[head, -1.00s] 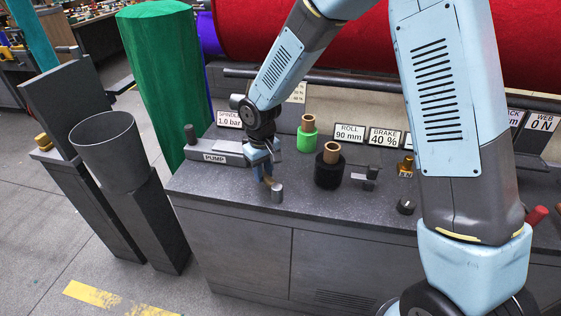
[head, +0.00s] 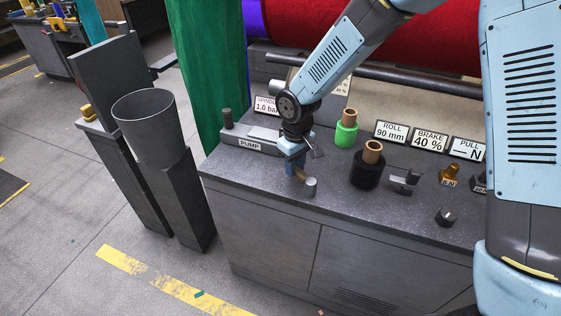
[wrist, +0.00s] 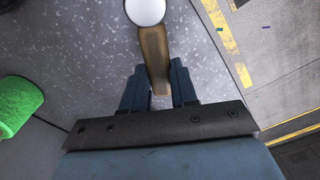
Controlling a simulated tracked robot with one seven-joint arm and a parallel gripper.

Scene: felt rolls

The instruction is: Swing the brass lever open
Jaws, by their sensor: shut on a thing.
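The brass lever (wrist: 153,55) is a flat brass bar running from a round pale-topped post (wrist: 145,11) into my gripper (wrist: 157,76) in the wrist view. My gripper's dark blue fingers stand on either side of the lever and are shut on it near its free end. In the head view my gripper (head: 296,169) points down at the grey bench top, left of the short grey post (head: 311,187). Only a small part of the lever (head: 303,176) shows there, and the fingers hide the rest.
The pump block (head: 262,138) sits behind my gripper. A green roll (head: 346,134) and a black roll (head: 366,171) stand to its right, with a small dark bracket (head: 404,181) beyond. A grey bin (head: 147,125) stands left of the bench. The bench front is clear.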

